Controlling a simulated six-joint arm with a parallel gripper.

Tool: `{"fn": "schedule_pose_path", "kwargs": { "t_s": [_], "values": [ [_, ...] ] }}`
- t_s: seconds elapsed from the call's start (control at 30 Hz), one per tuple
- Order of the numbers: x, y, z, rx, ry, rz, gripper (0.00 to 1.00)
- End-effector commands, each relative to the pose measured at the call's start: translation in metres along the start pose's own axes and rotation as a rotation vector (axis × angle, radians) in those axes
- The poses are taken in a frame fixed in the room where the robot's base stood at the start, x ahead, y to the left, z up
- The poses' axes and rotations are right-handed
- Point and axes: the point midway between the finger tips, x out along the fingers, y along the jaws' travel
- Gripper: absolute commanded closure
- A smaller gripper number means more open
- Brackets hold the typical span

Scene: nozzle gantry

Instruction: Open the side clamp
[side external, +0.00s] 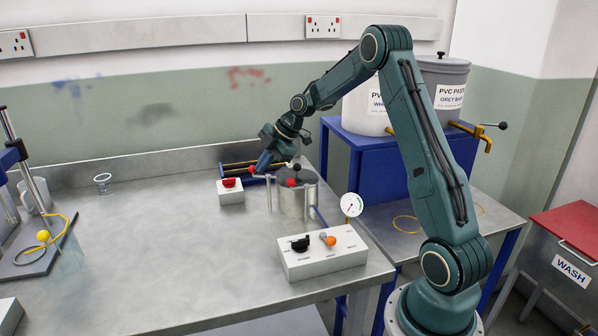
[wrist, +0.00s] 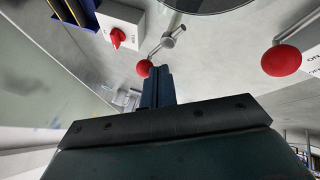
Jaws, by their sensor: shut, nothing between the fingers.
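A metal pot (side external: 294,203) with a dark lid stands on the bench and carries clamp levers with red ball ends. One red ball (side external: 252,169) sticks out at the pot's left; it seems to be the ball beside my fingertips in the wrist view (wrist: 144,68), on a metal lever (wrist: 165,44). Another red ball (side external: 291,182) sits at the pot's front. A red ball also shows at right in the wrist view (wrist: 281,60). My gripper (side external: 263,167) is shut and empty, its fingertips (wrist: 161,70) close beside the lever's ball. I cannot tell whether they touch.
A small box with a red switch (side external: 230,190) stands left of the pot. A control box (side external: 322,257) with knobs stands in front, near a round gauge (side external: 351,204). Blue-framed rods (side external: 235,164) lie behind.

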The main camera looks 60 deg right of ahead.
Motion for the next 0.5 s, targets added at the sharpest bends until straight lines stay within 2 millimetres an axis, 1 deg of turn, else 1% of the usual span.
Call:
{"fn": "schedule_pose_path", "kwargs": {
  "t_s": [0.5],
  "values": [
    [-0.0001,0.0005,-0.0007,0.022,-0.01,0.011,1.0]
  ]
}}
